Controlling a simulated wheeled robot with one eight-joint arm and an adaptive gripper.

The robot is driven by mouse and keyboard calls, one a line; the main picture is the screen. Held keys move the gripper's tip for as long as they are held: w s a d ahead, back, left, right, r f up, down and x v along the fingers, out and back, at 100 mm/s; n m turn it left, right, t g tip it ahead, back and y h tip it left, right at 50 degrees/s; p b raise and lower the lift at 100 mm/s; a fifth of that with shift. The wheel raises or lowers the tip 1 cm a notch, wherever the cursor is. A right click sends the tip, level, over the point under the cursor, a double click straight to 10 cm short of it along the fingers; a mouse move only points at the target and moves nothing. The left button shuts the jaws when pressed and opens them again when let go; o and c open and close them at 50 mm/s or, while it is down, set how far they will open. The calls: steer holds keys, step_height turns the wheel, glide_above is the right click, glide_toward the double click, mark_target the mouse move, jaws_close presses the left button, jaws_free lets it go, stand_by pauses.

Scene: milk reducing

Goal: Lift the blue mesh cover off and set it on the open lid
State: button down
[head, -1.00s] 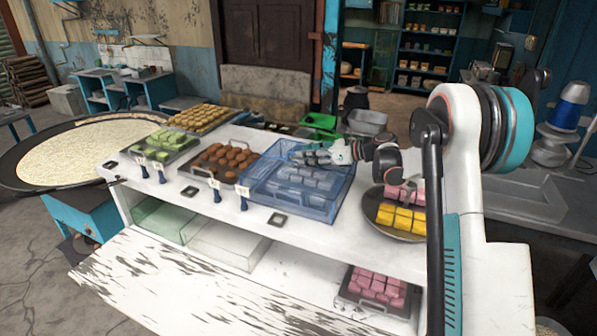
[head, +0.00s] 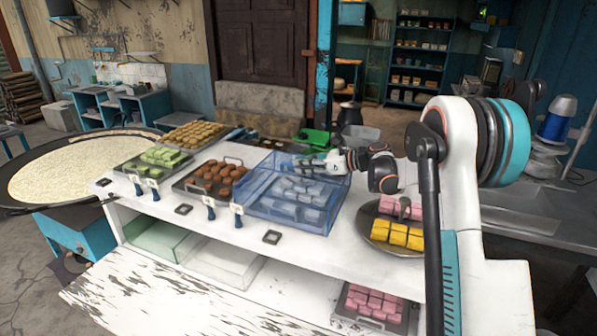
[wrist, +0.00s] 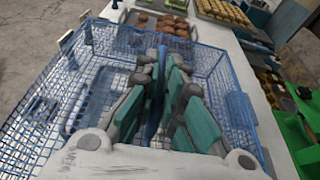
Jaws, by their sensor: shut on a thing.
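The blue mesh cover (head: 257,183) is a see-through box over pale sweets near the middle of the white counter. It fills much of the wrist view (wrist: 232,75). My gripper (head: 326,163) is at the cover's upper far-right part. In the wrist view my gripper (wrist: 163,62) has its teal-padded fingers closed on a blue upright part of the cover. I cannot tell whether the cover's bottom is clear of the counter. A worn white panel (head: 150,292), which looks like the open lid, lies low in front of the counter and is bare.
Trays of brown sweets (head: 221,173) and green sweets (head: 170,156) stand left of the cover. A round plate (head: 380,236) with pink and yellow sweets is at its right. Small sign holders (head: 237,214) stand along the front edge. A green container (head: 311,138) is behind.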

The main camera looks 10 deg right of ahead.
step_height(320, 180, up, 18)
steer(key=p, duration=0.1)
steer(key=shift+a, duration=0.1)
stand_by(0.4)
